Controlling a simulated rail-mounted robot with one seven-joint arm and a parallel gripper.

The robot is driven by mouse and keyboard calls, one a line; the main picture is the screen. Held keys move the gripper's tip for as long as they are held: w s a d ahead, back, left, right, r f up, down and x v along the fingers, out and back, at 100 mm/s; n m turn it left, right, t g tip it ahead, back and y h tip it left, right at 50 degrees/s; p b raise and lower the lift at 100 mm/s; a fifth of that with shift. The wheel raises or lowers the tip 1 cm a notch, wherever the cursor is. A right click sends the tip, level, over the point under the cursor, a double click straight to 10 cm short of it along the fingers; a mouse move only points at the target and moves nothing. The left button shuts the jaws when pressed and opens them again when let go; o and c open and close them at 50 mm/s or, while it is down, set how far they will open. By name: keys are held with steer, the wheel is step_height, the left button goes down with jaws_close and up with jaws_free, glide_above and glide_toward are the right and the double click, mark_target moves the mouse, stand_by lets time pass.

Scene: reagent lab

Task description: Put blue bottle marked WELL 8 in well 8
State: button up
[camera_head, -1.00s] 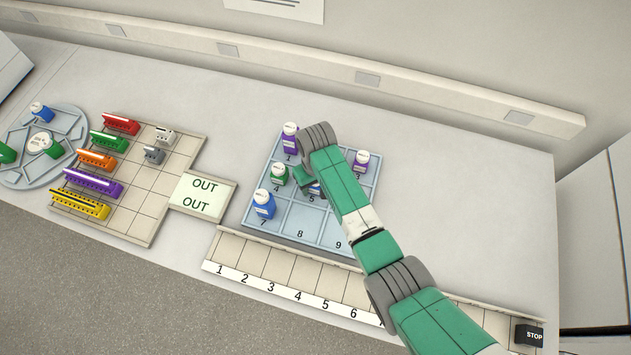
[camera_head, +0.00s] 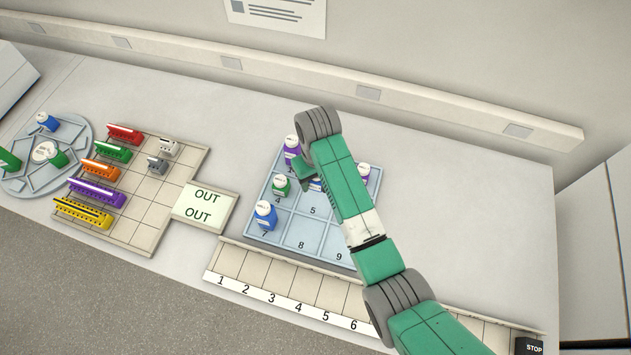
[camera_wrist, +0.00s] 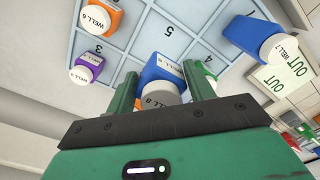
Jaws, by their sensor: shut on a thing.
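The blue bottle marked WELL 8 (camera_wrist: 161,70) is between my gripper's (camera_wrist: 163,88) two green fingers in the wrist view, its white cap toward the camera. My gripper is shut on it. In the head view my arm covers most of my gripper; a small part of the bottle (camera_head: 315,185) shows beside it, above the upper middle of the blue-grey well tray (camera_head: 272,240). Well 8 (camera_head: 302,236), in the tray's front row middle, is empty. Well 5, just behind it, also looks empty.
A blue WELL 7 bottle (camera_head: 265,215) stands left of well 8. A green bottle (camera_head: 281,186) is in well 4, a purple one (camera_head: 292,151) in well 1. The wrist view shows an orange WELL 6 bottle (camera_wrist: 102,18). A numbered strip (camera_head: 285,298) lies in front.

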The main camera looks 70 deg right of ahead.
steer(key=s+a+f+p, duration=0.1)
steer(key=a, duration=0.3)
steer(key=s+a+f+p, duration=0.1)
steer(key=s+a, duration=0.1)
steer(key=a, duration=0.2)
steer(key=s+a+f+p, duration=0.1)
steer(key=a+f, duration=0.1)
steer(key=a, duration=0.2)
steer(key=shift+s+f, duration=0.1)
steer(key=shift+s, duration=0.3)
steer(key=s+a, duration=0.2)
steer(key=a, duration=0.1)
steer(key=s+a+p, duration=0.1)
steer(key=s+a, duration=0.2)
steer(key=s+a+p, duration=0.1)
steer(key=s+a, duration=0.2)
steer(key=shift+f, duration=0.25)
glide_above(305, 235)
steer(key=shift+s+f, duration=0.2)
steer(key=shift+f, duration=0.55)
steer(key=shift+w+f, duration=0.15)
steer(key=shift+f, duration=1.6)
steer(key=shift+f, duration=0.2)
steer(key=o, duration=1)
steer(key=shift+r, duration=0.1)
steer(key=shift+c, duration=0.2)
step_height(305, 235, up, 12)
steer(key=shift+p, duration=0.3)
steer(key=shift+r, duration=0.1)
